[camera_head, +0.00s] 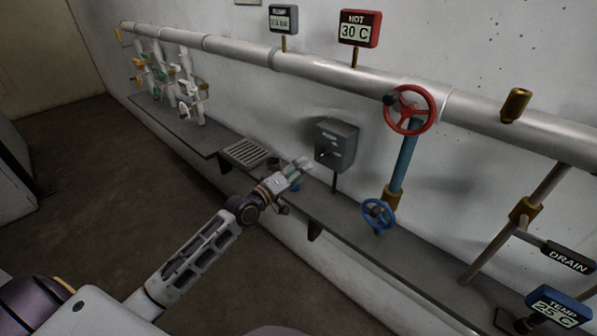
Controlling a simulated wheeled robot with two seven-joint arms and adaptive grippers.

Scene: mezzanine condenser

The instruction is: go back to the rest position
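My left arm reaches in from the lower left, and its gripper (300,166) is over the wall shelf, just left of the grey switch box (336,143) in the picture. The gripper is small and partly turned away, so I cannot tell whether its fingers are open or shut. I cannot make out anything held in it. A small blue thing (296,186) shows just below the gripper, partly hidden by it. My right gripper is not in view.
A grey shelf (350,222) runs along the wall below a thick pipe (330,72). A red handwheel (410,110) and a blue handwheel (379,215) stand right of the switch box. Several white valves (190,92) are at the far left. The floor (130,180) is clear.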

